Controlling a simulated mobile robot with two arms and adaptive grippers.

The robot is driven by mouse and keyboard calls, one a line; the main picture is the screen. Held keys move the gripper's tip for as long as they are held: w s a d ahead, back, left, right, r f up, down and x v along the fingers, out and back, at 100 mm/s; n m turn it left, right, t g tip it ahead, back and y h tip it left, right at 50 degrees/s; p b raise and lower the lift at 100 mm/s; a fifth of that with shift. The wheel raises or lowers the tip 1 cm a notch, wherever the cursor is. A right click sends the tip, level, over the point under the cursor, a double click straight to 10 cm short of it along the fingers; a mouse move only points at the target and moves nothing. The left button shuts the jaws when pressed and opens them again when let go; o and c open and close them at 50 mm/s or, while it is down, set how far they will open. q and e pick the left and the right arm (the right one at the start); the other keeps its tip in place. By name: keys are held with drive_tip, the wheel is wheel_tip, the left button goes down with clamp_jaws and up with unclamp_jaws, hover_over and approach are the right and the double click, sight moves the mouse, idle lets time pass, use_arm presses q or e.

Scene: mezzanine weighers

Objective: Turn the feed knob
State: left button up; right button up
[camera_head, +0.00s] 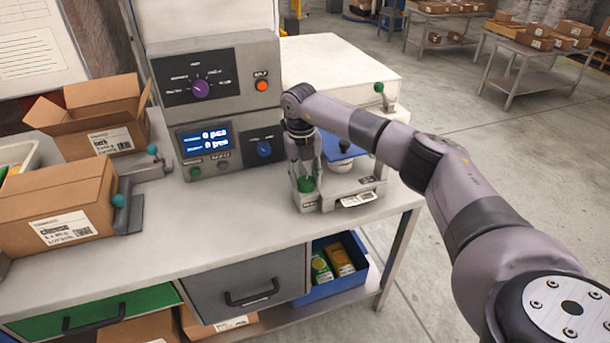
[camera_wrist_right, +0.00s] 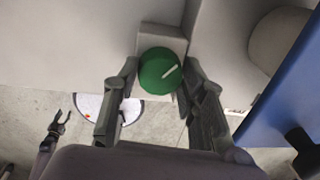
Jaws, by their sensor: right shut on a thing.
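A green knob (camera_head: 306,184) sits on the front of a small grey label printer (camera_head: 313,201) on the bench. My right gripper (camera_head: 304,178) comes down on this knob from above. In the right wrist view the knob (camera_wrist_right: 158,72) shows a white line pointing to the upper right. The two fingers of my right gripper (camera_wrist_right: 160,75) are shut on it, one on each side. A small dark gripper, which looks like my left one (camera_wrist_right: 61,117), hangs at the lower left of that view with its fingers apart. It is not in the head view.
A weigher panel (camera_head: 215,110) with a purple knob (camera_head: 200,89), a blue knob (camera_head: 264,149) and an orange button (camera_head: 262,85) stands left of my right gripper. Cardboard boxes (camera_head: 95,207) fill the bench's left side. The bench front (camera_head: 230,225) is clear.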

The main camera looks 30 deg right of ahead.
sight(303, 179)
drive_tip(key=m+p, duration=0.1)
drive_tip(key=m, duration=0.3)
drive_tip(key=shift+r+m, duration=0.1)
drive_tip(key=shift+m, duration=0.2)
drive_tip(key=shift+d+m+p, duration=0.1)
drive_tip(key=shift+m+p, duration=0.35)
drive_tip(key=shift+m, duration=1.15)
drive_tip(key=o, duration=1.2)
drive_tip(key=shift+c, duration=0.2)
wheel_tip(303, 179, up, 12)
drive_tip(key=shift+w+a, duration=0.2)
drive_tip(key=shift+w, duration=0.1)
